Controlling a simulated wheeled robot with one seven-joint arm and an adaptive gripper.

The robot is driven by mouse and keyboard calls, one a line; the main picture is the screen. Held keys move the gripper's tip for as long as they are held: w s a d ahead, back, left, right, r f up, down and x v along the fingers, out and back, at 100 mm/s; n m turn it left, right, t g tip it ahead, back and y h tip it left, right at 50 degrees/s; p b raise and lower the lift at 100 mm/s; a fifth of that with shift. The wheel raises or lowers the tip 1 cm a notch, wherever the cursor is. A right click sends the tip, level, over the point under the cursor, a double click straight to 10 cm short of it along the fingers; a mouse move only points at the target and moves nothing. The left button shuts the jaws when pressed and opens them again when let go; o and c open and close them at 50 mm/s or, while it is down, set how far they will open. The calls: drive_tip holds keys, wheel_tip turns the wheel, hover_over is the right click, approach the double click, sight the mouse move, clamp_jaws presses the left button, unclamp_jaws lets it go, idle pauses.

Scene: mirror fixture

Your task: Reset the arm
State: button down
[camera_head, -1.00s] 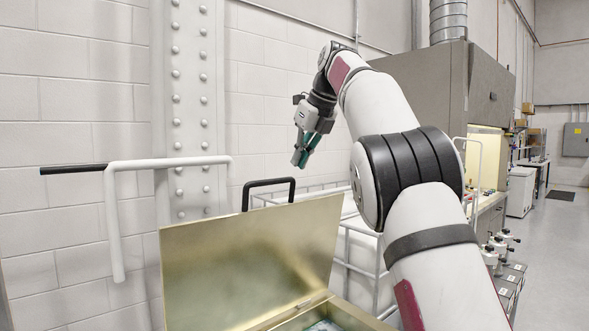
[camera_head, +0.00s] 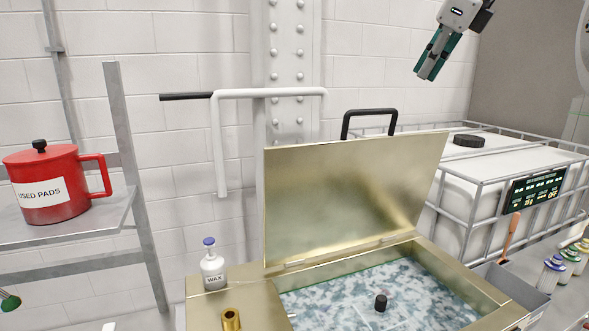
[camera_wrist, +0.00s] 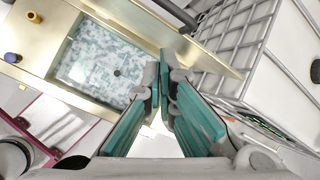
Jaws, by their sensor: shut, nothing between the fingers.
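My gripper (camera_head: 428,68) is at the upper right of the head view, raised in front of the white block wall and pointing down and left. Its green-padded fingers are together with nothing between them. In the wrist view the shut fingers (camera_wrist: 164,62) reach up the middle of the picture. Beyond them lies the brass box (camera_wrist: 45,62) with its mottled blue-white interior. The rest of my arm is mostly outside the head view.
The brass box's lid (camera_head: 350,195) stands open. A wax bottle (camera_head: 213,268) and a brass cylinder (camera_head: 230,319) stand at its left. A red used-pads can (camera_head: 50,208) sits on a shelf. A caged white tank (camera_head: 500,165) stands right. Space around my gripper is clear.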

drive_tip(key=s+a+f+n+h, duration=0.1)
drive_tip(key=s+a+f+n, duration=0.2)
drive_tip(key=s+f+n, duration=0.9)
drive_tip(key=s+a+f+n+h, duration=0.1)
drive_tip(key=s+a+f+n, duration=0.3)
drive_tip(key=s+f+n, duration=0.9)
drive_tip(key=s+f, duration=0.1)
drive_tip(key=s, duration=0.6)
drive_tip(key=shift+s+a+f+n+g, duration=0.15)
drive_tip(key=shift+s+f+n+g, duration=0.15)
drive_tip(key=shift+s+f, duration=0.1)
